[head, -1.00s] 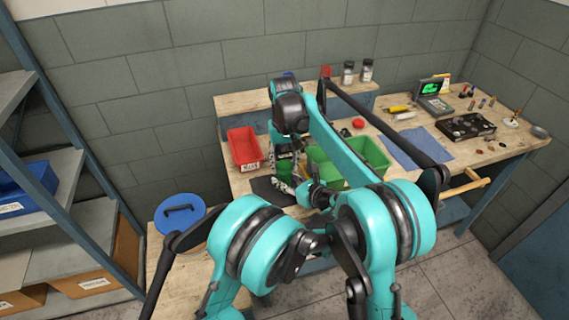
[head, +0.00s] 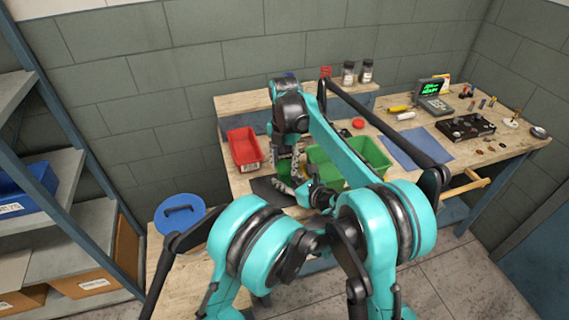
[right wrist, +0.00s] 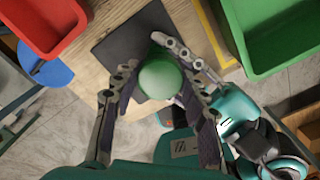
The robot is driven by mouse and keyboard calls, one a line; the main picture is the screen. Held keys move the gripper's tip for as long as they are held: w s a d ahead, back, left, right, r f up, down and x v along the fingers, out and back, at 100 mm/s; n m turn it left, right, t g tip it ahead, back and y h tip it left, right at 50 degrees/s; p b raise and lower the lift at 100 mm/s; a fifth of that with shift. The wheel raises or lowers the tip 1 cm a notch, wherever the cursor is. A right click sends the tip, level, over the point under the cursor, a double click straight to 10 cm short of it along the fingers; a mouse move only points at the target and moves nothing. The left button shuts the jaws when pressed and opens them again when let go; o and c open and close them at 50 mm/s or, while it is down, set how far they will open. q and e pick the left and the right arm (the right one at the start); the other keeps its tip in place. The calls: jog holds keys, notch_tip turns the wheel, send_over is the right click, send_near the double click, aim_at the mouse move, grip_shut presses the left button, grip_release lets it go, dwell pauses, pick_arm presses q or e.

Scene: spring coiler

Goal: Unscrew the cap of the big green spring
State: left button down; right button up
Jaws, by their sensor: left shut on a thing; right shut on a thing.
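The big green spring's round green top (right wrist: 160,78) shows in the right wrist view, above a dark mat (right wrist: 108,50). My right gripper (right wrist: 155,92) is shut on it, with one finger on each side. I cannot tell the cap from the body below it. My left gripper (right wrist: 182,68) reaches in from the right of that view, close against the green thing, and is shut on it lower down. In the head view, my right gripper (head: 284,158) points down over the mat and my left gripper (head: 290,187) is just below it. My arms hide most of the spring there.
A red bin (head: 245,148) is left of the grippers, and green bins (head: 372,152) are to the right. A blue mat (head: 405,148), a small device with a screen (head: 432,98) and a black block (head: 465,127) lie farther right. A blue lid (head: 180,212) is at lower left.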

jog(key=n, duration=0.7)
jog(key=shift+a, duration=0.1)
jog(key=o, duration=1.3)
jog(key=shift+r, duration=0.15)
